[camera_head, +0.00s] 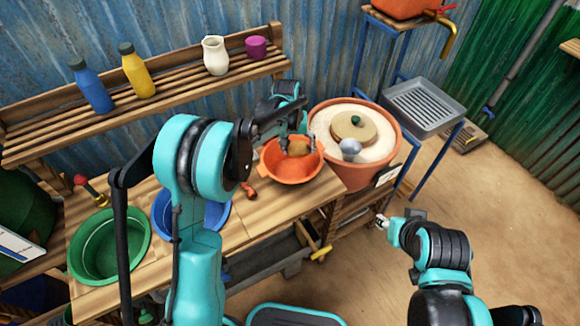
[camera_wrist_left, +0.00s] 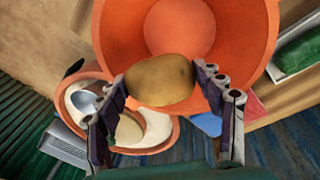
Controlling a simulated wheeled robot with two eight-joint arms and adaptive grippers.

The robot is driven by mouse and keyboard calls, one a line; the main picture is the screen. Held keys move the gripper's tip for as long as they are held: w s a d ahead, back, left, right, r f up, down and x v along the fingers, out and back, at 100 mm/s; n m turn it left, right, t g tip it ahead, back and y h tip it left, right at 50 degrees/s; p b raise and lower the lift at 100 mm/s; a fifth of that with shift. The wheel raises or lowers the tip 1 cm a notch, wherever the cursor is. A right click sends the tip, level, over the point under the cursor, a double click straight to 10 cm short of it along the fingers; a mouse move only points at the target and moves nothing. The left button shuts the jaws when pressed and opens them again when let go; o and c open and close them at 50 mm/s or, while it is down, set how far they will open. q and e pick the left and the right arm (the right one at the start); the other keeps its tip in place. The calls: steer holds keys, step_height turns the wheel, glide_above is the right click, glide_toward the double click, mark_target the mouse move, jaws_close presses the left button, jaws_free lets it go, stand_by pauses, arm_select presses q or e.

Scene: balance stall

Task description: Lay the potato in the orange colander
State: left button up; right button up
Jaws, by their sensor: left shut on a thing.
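The potato (camera_wrist_left: 160,80) is brown and oval, and sits between the fingers of my left gripper (camera_wrist_left: 165,88) in the left wrist view. The left gripper is shut on it. In the head view the potato (camera_head: 298,148) shows over the orange colander (camera_head: 292,172), with my left gripper (camera_head: 297,140) at the colander's back side. In the wrist view the colander (camera_wrist_left: 245,35) lies behind the potato, its inside facing the camera. I cannot tell whether the potato touches the colander. My right gripper (camera_head: 384,221) is off to the right, above the floor, small in view; its fingers are unclear.
A large clay pot (camera_head: 372,175) with a pale lid and a ladle stands right of the colander. A blue basin (camera_head: 212,216) and a green basin (camera_head: 108,243) stand left on the bench. Bottles, a jug (camera_head: 215,55) and a purple cup (camera_head: 256,47) stand on the shelf behind.

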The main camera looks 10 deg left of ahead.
mark_target(298, 169)
arm_select(q)
steer(key=shift+f+b, duration=1)
steer(key=shift+f, duration=0.65)
steer(key=shift+f+b, duration=0.8)
steer(key=shift+f, duration=0.3)
steer(key=o, duration=1.3)
steer(key=shift+r, duration=0.15)
